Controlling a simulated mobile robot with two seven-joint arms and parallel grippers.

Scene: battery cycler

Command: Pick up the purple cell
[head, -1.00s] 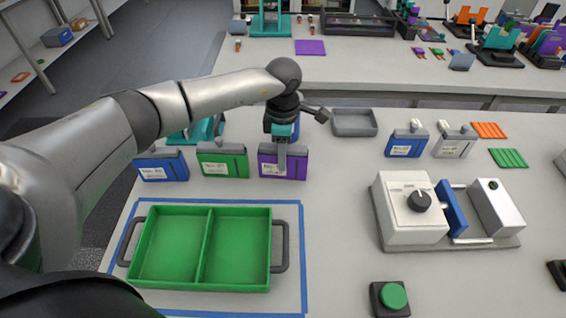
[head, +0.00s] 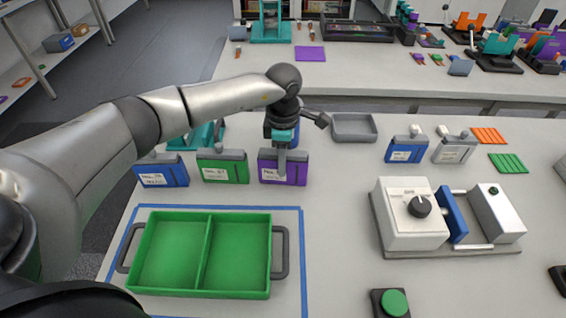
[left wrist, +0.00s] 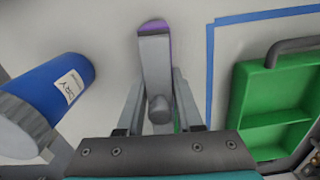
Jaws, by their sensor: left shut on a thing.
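The purple cell (head: 296,172) is a flat upright block with a grey top and a white label, at the right end of a row of cells behind the green tray. My left gripper (head: 283,158) is above it, pointing down, with its fingers shut on it. In the left wrist view the grey top with a purple edge (left wrist: 153,24) shows between the fingers of the gripper (left wrist: 158,100). No gap under the cell can be made out. My right gripper is not in view.
A green cell (head: 222,170) and a blue cell (head: 160,174) stand to the left. The two-part green tray (head: 204,252) lies in front inside blue tape. A blue cylinder (left wrist: 62,88) stands close by. A grey bin (head: 354,127) is behind right. A white device (head: 408,215) stands right.

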